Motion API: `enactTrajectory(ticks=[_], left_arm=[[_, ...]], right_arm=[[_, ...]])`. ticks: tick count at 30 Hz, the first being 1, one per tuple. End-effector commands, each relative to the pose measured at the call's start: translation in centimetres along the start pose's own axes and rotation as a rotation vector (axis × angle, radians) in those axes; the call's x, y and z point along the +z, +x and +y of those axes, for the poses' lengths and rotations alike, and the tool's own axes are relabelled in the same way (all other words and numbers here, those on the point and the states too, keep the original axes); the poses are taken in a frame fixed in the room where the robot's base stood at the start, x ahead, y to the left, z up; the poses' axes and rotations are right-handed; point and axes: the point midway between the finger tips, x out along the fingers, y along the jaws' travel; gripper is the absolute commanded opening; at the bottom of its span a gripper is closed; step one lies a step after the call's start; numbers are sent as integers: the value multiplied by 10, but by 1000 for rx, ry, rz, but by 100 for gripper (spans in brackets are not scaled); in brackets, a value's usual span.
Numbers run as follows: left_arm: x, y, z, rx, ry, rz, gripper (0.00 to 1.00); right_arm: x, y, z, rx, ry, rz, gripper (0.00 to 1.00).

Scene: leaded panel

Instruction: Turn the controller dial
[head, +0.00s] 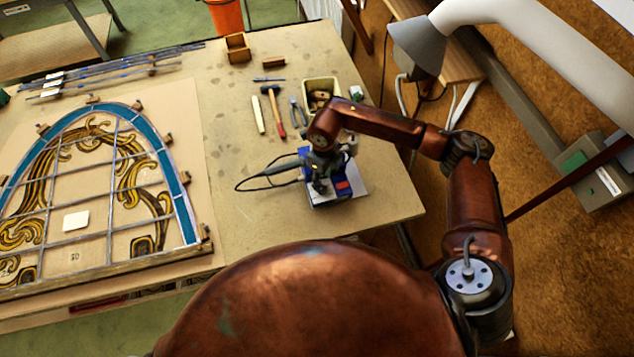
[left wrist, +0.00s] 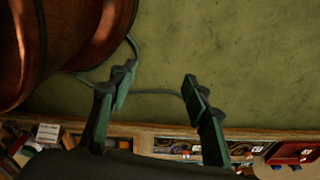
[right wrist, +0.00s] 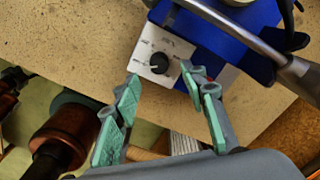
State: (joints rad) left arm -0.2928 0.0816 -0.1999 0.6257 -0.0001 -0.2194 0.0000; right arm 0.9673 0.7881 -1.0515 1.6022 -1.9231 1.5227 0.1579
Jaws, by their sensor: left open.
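The controller (head: 343,188) is a blue box with a red switch near the right front of the workbench. In the right wrist view its white face plate (right wrist: 148,47) carries a round black dial (right wrist: 159,62) with a light pointer mark. My right gripper (right wrist: 163,80) is open, its green-padded fingers apart. The dial shows just beyond the fingertips, between them, and nothing is held. In the head view my right gripper (head: 320,172) is over the controller and partly hides it. My left gripper (left wrist: 158,80) is open and empty above the green floor, away from the controller.
An arched leaded panel (head: 80,195) lies on the bench at left. A hammer (head: 275,110), pliers (head: 298,115) and a cream bin (head: 321,88) lie behind the controller. A black cable (head: 262,172) loops left of it. A white duct (head: 510,14) hangs at right.

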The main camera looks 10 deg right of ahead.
Motion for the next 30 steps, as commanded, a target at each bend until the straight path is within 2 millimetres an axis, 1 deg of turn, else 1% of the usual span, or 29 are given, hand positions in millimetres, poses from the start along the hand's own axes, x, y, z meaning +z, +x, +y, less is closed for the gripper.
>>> enactTrajectory(ticks=[1, 6, 9, 12, 15, 22, 30], left_arm=[[1, -4, 0, 0, -1, -2, 44], [11, -11, 2, 2, -4, -14, 44], [14, -14, 3, 3, -4, -19, 44], [12, -15, 2, 3, -4, -17, 44], [10, -15, 2, 2, -3, -15, 44], [9, -15, 2, 3, -3, -14, 44], [7, -15, 2, 3, -3, -11, 44]], right_arm=[[-1, 8, 2, 4, 0, 4, 39], [1, 34, 2, 2, -2, 1, 39], [1, 46, 2, 3, -4, 1, 39], [1, 53, 1, 1, -5, 1, 39], [1, 56, 1, 0, -5, 0, 39], [1, 57, 1, 0, -5, 0, 39], [2, 57, 1, 0, -5, 0, 20]])
